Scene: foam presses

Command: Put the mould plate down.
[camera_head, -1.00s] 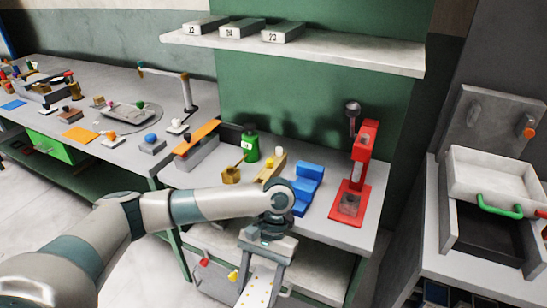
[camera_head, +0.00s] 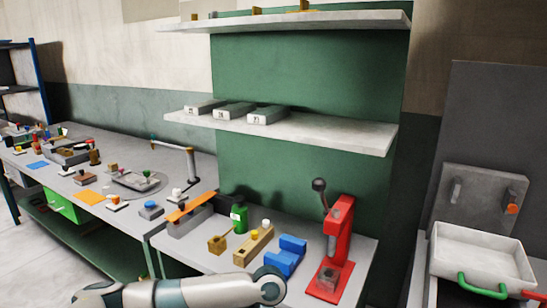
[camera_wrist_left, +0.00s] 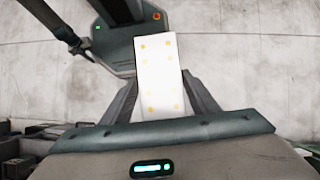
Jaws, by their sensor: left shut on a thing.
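The mould plate (camera_wrist_left: 158,70) is a white slab with small yellow dots. It shows in the left wrist view, between the two fingers of my left gripper (camera_wrist_left: 164,95), which is shut on it. A pale floor lies behind the plate there. In the head view my left arm comes in along the bottom edge, and its gripper and the plate are below the picture. My right gripper is in neither view.
A bench (camera_head: 222,260) carries a red press (camera_head: 334,245), a blue block (camera_head: 285,256), a wooden block (camera_head: 252,246) and a green bottle (camera_head: 239,216). Above, a shelf (camera_head: 340,134) holds three labelled grey blocks, with free room at its right. A white tray (camera_head: 475,255) stands right.

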